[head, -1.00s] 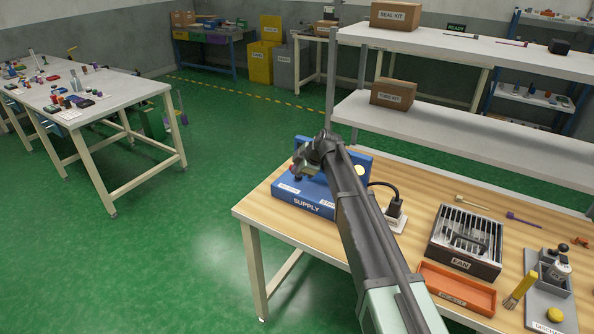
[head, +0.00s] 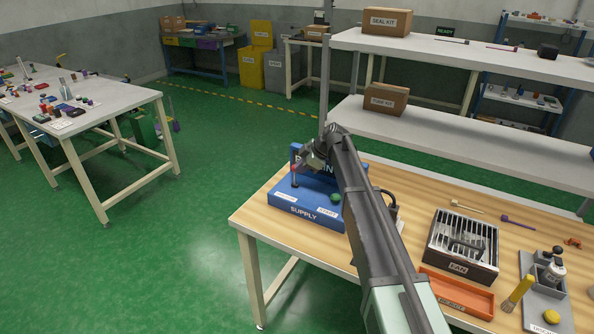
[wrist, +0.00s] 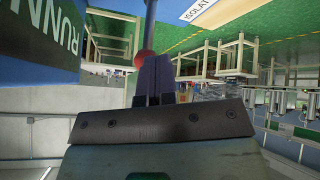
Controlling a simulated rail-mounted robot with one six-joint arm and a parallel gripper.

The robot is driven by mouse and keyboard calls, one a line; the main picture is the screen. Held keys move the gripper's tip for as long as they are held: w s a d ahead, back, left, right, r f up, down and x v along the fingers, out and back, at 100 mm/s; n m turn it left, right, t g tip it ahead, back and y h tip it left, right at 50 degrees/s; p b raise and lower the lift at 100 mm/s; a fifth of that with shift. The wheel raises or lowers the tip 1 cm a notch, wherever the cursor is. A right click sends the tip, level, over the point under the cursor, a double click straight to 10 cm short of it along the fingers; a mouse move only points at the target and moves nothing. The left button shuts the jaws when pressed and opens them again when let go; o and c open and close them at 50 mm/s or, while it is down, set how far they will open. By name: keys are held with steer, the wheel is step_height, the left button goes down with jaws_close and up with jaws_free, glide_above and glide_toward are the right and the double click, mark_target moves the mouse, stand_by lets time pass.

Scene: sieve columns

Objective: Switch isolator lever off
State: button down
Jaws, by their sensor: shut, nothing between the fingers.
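The isolator lever (head: 294,179) is a thin upright stem with a red ball knob on the blue SUPPLY unit (head: 280,206), at its left side. The red knob (wrist: 143,60) and stem also show in the wrist view, with part of a white isolator label (wrist: 208,10). My gripper (head: 304,166) is just right of the knob in the head view. Its dark fingers (wrist: 153,80) are shut and empty, with their tips close to the knob. I cannot tell whether they touch it. A green button (head: 335,197) is on the unit's right. My arm partly hides the unit's back panel.
A fan box (head: 461,245), an orange tray (head: 458,292) and a brush (head: 517,294) lie to the right on the wooden bench (head: 262,218). A black plug and cable (head: 390,202) are behind my arm. A white shelf (head: 440,138) stands over the bench's back.

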steer(key=shift+w+d, duration=0.25)
steer(key=shift+w, duration=0.3)
steer(key=shift+w+d, duration=0.25)
steer(key=shift+w, duration=0.25)
steer(key=shift+r+p, duration=0.75)
